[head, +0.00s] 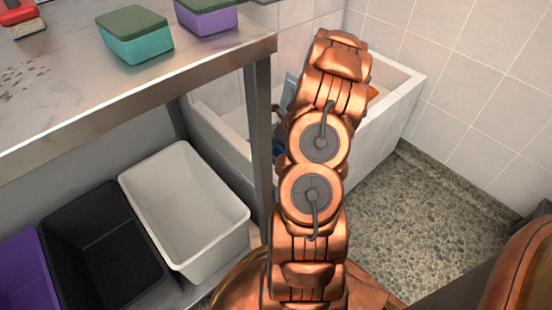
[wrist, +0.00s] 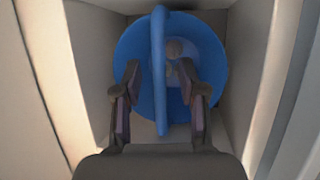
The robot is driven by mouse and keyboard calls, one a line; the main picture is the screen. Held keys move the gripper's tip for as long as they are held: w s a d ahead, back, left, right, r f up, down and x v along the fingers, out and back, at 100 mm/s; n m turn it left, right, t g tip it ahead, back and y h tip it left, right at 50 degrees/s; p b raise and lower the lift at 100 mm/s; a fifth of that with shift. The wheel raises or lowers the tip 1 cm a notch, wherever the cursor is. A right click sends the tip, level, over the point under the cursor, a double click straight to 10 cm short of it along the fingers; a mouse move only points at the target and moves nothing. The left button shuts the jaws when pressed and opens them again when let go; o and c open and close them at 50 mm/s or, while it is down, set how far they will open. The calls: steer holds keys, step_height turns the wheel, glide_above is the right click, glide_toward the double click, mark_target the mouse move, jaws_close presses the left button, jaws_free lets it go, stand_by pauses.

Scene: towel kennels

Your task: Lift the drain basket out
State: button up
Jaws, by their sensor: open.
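The blue drain basket (wrist: 206,62) sits low between the pale walls of the white sink (head: 391,120) in the wrist view. It is round, with a tall blue handle (wrist: 158,35) arching over its middle and small pale round shapes inside. My gripper (wrist: 158,72) is open, with one finger on each side of the handle. Gaps show between the fingers and the handle; how deep the fingers reach is hard to tell. In the head view my arm hides my gripper and most of the sink's inside; a small blue patch shows left of the arm, which may be the basket.
A metal shelf (head: 150,70) with a green and teal sponge (head: 135,38) and a purple sponge (head: 206,18) stands left of the arm. Below are a white bin (head: 187,205), a black bin (head: 100,245) and a purple bin (head: 25,275). Pebbled floor (head: 425,220) is clear at right.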

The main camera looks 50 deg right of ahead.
steer(key=shift+r, duration=0.1)
steer(key=shift+c, duration=0.3)
jaws_close()
